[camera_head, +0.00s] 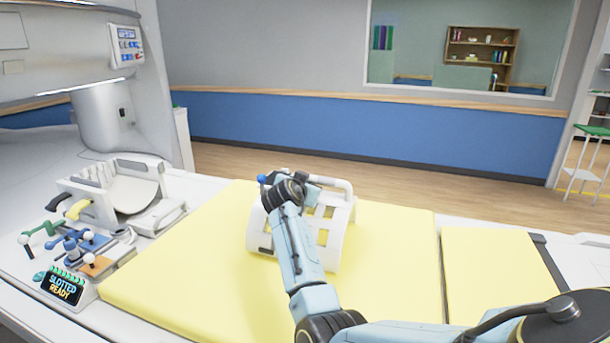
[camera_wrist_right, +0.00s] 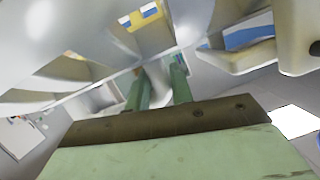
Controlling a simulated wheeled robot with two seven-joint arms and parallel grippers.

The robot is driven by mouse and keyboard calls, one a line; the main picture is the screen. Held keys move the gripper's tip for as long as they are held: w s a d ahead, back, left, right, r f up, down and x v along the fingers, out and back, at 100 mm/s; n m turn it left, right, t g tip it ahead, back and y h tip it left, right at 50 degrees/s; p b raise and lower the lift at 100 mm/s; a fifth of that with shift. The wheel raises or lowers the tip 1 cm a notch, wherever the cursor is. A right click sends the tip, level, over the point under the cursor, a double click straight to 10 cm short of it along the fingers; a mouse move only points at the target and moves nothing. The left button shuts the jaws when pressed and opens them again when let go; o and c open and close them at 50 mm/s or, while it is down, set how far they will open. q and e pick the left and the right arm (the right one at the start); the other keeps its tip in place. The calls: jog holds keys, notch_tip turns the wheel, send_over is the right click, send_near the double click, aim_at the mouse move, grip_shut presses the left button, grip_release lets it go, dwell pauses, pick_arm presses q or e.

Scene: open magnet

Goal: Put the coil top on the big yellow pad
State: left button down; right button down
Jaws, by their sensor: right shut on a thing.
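The coil top (camera_head: 338,248) is a white curved shell with square openings and a bar handle. In the head view it is over the middle of the big yellow pad (camera_head: 175,285); I cannot tell whether it touches the pad. My right arm crosses in front and hides part of it. My right gripper's green fingers (camera_wrist_right: 160,88) show in the wrist view, close together at the coil top (camera_wrist_right: 205,22), shut on it. The exact grip is hidden in the head view. My left gripper is in neither view.
A white coil base (camera_head: 130,193) with a curved cradle stands left of the pad. Beside it are small levers (camera_head: 72,240) and a display (camera_head: 64,287) reading "SLOTTED READY". A smaller yellow pad (camera_head: 490,270) lies to the right. The big pad's left and front parts are clear.

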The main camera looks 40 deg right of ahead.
jog(key=shift+f, duration=0.5)
jog(key=c, duration=1.6)
grip_release()
jog(key=shift+f, duration=0.3)
jog(key=shift+c, duration=0.2)
jog(key=o, duration=0.4)
jog(key=shift+o, duration=0.2)
jog(key=shift+s+a+r, duration=0.1)
jog(key=v, duration=1.1)
jog(key=shift+s+a, duration=0.2)
jog(key=shift+a, duration=0.15)
